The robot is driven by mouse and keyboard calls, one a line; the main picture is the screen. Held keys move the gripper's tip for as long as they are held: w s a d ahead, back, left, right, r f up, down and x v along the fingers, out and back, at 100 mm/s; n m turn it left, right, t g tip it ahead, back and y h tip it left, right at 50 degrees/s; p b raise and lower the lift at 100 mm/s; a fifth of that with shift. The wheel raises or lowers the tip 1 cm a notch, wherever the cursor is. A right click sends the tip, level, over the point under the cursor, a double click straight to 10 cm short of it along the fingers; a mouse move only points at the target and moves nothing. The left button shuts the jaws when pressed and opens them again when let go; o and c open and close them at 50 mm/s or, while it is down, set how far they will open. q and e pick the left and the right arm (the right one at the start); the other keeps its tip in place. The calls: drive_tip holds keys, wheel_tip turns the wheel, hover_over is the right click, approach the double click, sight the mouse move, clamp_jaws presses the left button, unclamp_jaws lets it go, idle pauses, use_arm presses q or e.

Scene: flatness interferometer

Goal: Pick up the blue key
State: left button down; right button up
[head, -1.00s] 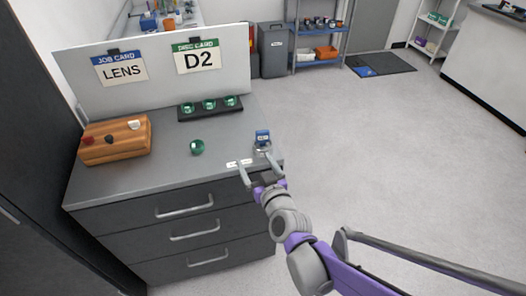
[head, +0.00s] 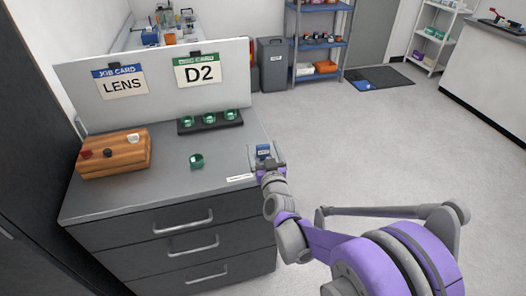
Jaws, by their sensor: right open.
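The blue key (head: 263,150) is a small blue block-like piece near the right edge of the grey cabinet top. My right gripper (head: 266,158) is at the key, with its open fingers on either side of it. Whether the fingers touch the key is too small to tell. The gripper hides the lower part of the key and what it rests on. My left gripper is not in view.
On the grey cabinet top (head: 150,190) are a wooden block (head: 115,160) with small knobs, a loose green lens (head: 196,160) and a black rack (head: 185,127) with green lenses. A white board (head: 140,100) with two cards stands behind. Open floor lies to the right.

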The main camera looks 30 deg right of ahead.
drive_tip(key=shift+w+d, duration=0.2)
drive_tip(key=shift+w, duration=0.35)
drive_tip(key=shift+s, duration=0.1)
clamp_jaws()
